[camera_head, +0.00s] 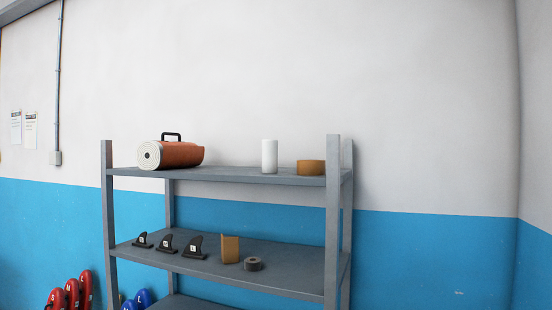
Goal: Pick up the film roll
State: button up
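A white upright cylinder (269,156), which looks like the film roll, stands on the top shelf (225,174) of a grey rack, right of the middle. A short, wide brown roll (311,167) sits to its right, a small gap apart. A copper-brown cylinder (180,155) with a pale round end and a black handle lies on its side at the left of the same shelf. My gripper is not in view.
The middle shelf (290,280) holds several black fins (196,247), a tan block (230,249) and a dark ring-shaped roll (253,264). A rack post (332,220) stands at the front right. Red boards (72,294) and blue boards (137,300) are at the lower left.

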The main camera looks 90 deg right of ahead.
aim_at(270, 147)
jog(key=z, duration=0.7)
jog(key=k, duration=0.6)
jog(key=z, duration=0.05)
jog(key=i, duration=0.6)
jog(key=z, duration=0.1)
